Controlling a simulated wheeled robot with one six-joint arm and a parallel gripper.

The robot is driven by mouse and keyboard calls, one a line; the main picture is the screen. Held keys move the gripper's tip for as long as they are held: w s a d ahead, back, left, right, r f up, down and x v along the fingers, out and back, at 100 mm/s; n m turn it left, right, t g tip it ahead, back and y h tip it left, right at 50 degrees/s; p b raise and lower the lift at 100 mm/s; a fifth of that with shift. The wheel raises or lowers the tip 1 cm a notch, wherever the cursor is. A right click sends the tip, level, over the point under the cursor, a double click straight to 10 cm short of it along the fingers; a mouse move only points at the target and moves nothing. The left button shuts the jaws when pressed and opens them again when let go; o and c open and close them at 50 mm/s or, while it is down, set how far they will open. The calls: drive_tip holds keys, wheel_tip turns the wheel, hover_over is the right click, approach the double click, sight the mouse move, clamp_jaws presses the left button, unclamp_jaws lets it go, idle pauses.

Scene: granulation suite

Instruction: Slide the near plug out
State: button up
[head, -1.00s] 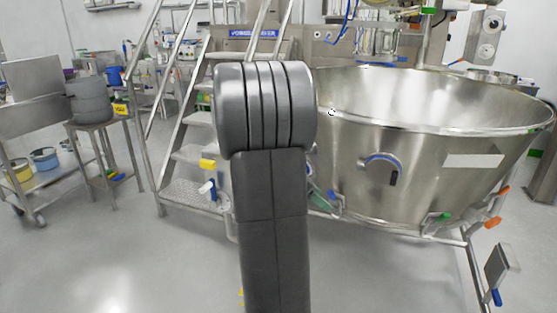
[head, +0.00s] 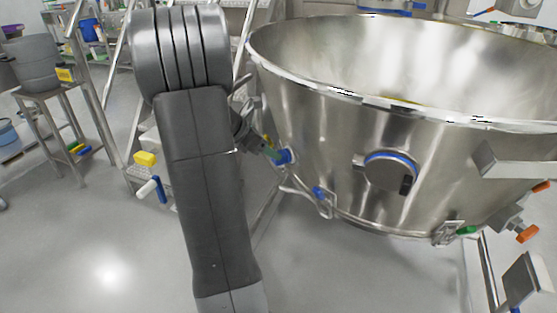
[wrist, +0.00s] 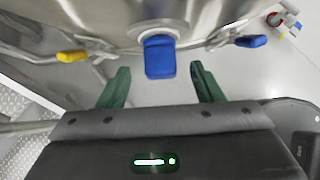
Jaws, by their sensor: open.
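The near plug is a blue block (wrist: 160,58) on a short metal fitting low on the steel bowl's outer wall in the wrist view. In the head view it shows as a small blue piece (head: 284,156) at the bowl's left side. My gripper (wrist: 160,68) has green fingers standing apart, one on each side of the plug, with gaps visible between them and it. In the head view my gripper (head: 271,152) is at the plug, largely hidden behind my arm.
The large steel bowl (head: 350,140) fills the right side, with a round blue-rimmed port (head: 390,170). Coloured clamp handles, one yellow (wrist: 72,56) and one blue (wrist: 251,41), flank the plug. Metal steps (wrist: 25,115) stand at left. Open floor lies in front.

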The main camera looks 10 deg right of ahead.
drive_tip(key=b+x, duration=0.1)
drive_tip(key=x, duration=0.4)
drive_tip(key=shift+d, duration=0.1)
